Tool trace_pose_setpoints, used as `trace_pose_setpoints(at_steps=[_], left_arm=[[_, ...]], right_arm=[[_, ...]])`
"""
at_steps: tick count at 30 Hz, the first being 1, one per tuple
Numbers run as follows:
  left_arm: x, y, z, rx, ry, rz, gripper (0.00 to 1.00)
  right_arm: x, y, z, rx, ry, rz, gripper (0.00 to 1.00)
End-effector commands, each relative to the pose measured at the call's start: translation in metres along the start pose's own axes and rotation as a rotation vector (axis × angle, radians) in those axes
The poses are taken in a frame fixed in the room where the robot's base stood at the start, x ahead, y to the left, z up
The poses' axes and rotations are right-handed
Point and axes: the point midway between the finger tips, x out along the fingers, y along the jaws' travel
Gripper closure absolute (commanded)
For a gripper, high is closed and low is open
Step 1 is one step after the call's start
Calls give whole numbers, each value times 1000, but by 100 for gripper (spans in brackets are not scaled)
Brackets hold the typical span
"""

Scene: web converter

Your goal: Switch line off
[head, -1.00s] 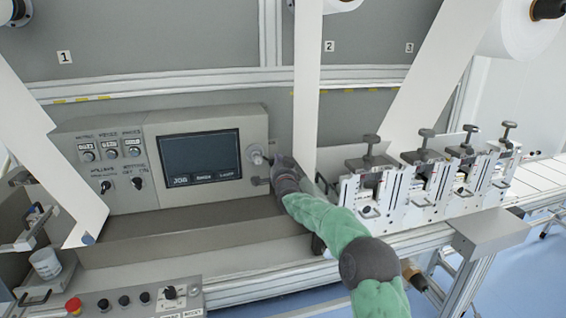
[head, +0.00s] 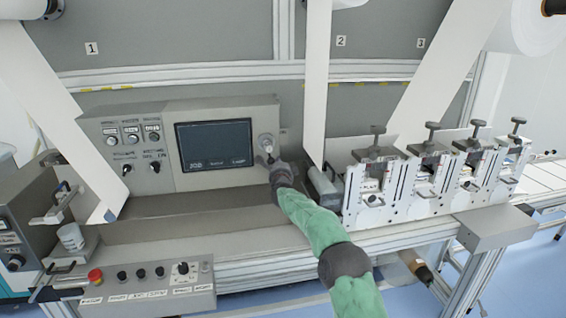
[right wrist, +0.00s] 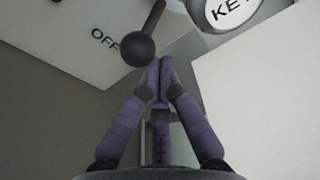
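A control panel with a dark screen (head: 213,146) stands at the left of the line. A round pale key switch (head: 266,141) is on its right edge. It also shows at the top of the right wrist view, marked "KEY" (right wrist: 232,11). Below it, in the right wrist view, is a lever with a black ball end (right wrist: 138,48), beside an "OFF" label (right wrist: 105,39). My right gripper (head: 273,163) is at this lever. Its purple fingers (right wrist: 160,65) are together, with tips close beside the ball; contact cannot be told. My left gripper is not in view.
A front control box (head: 150,289) with a red emergency button (head: 95,276) is at lower left. Several clamp units (head: 430,185) stand right of my arm. A white web (head: 316,90) hangs just right of the panel.

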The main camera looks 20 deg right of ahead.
Motion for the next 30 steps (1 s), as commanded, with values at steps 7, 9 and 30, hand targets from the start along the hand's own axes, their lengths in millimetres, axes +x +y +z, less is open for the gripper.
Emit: trace_pose_setpoints(at_steps=[7, 9, 30], left_arm=[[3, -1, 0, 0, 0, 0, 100], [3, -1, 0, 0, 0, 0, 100], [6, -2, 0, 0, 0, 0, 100]], right_arm=[[-1, 5, 6, 97, -1, 14, 100], [-1, 5, 7, 112, -1, 17, 100], [-1, 7, 6, 132, 0, 20, 100]])
